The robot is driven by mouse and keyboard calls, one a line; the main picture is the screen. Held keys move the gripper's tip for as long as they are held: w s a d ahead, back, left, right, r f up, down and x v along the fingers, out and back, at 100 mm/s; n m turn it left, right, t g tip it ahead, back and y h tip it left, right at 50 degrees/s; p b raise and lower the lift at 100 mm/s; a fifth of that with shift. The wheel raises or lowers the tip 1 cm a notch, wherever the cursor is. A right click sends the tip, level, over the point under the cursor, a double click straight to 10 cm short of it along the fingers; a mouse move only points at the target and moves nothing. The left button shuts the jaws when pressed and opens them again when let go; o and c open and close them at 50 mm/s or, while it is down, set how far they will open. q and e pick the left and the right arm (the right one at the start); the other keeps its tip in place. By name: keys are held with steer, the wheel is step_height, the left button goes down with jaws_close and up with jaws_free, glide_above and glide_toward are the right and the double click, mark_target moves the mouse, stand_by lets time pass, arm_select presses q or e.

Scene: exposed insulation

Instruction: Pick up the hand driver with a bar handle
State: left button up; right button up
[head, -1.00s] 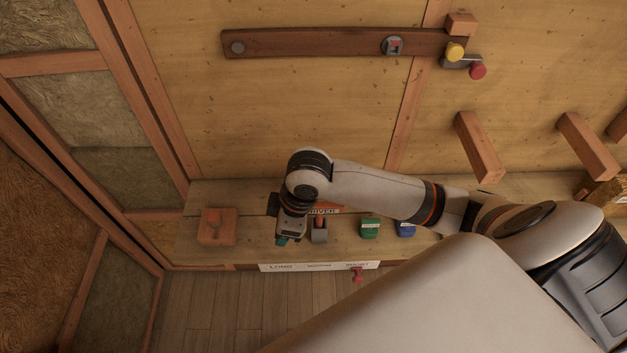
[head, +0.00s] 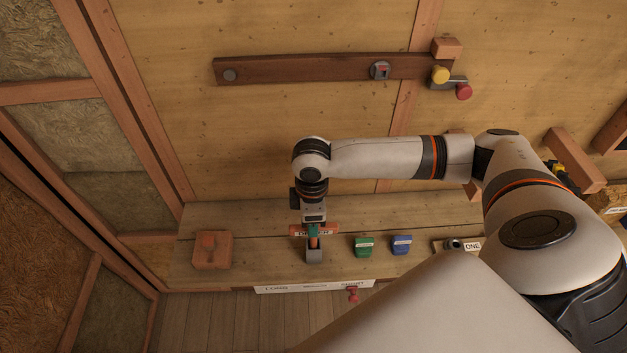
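The hand driver appears as a small orange-red piece (head: 314,242) in a dark grey holder (head: 314,256) on the wooden shelf. Its bar handle is mostly hidden, and I cannot make out its shape. My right gripper (head: 314,229) points down right over the holder, in front of an orange label whose lettering it partly covers. A teal patch shows at the gripper's tip; I cannot tell whether it is the fingers or something between them. Whether the gripper touches the driver is unclear. My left gripper is not in view.
On the shelf (head: 240,218) stand an orange-brown block (head: 212,250) at left, and a green block (head: 363,246) and a blue block (head: 401,245) at right. A wooden bar (head: 300,69) is on the wall.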

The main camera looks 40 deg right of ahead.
steer(key=f, duration=0.2)
steer(key=s+f+p, duration=0.1)
steer(key=f, duration=0.1)
steer(key=shift+a+f+p, duration=0.1)
steer(key=shift+p, duration=0.2)
steer(key=shift+f, duration=0.55)
jaws_close()
step_height(320, 180, up, 10)
steer(key=shift+r+b, duration=0.1)
steer(key=shift+b, duration=0.75)
